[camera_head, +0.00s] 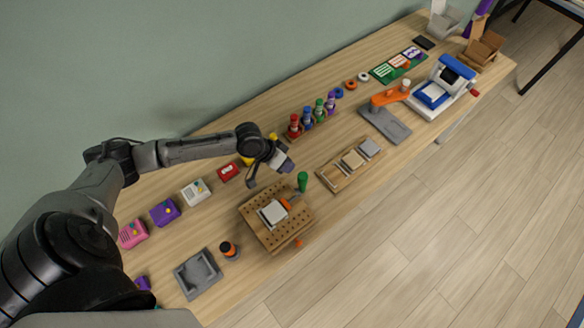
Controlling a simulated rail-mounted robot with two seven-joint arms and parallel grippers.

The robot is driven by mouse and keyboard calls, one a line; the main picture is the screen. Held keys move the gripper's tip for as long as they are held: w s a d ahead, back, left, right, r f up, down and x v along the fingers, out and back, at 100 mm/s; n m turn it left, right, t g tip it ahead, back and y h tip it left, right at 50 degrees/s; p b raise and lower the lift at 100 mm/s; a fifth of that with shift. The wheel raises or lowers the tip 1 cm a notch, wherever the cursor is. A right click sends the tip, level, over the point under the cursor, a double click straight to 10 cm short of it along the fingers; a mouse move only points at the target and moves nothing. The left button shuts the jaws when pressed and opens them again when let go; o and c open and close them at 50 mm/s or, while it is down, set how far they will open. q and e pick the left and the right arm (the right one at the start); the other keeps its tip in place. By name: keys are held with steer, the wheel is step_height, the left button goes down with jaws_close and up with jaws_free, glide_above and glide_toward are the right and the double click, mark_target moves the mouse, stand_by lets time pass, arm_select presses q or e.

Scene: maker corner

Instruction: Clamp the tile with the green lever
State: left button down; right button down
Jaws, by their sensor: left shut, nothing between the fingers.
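A light grey tile (269,214) lies on a wooden board with rows of holes (259,233) near the front of the bench. The green lever (302,182) stands upright at the board's far right corner, beside an orange clamp part (286,204) that reaches toward the tile. I cannot tell whether the orange part touches the tile. My left gripper (253,183) is shut and empty, above the bench just behind the board and left of the green lever. My right gripper is not in view.
A grey tray (198,286) and an orange-black round item (229,250) lie left of the board. A wooden rack of tiles (334,180) is on the right. Colored bottles (294,127) stand behind. Small boxes (165,211) line the back left. An orange-grey device (382,126) stands farther right.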

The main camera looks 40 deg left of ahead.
arm_select(q)
steer(key=shift+d, duration=1.05)
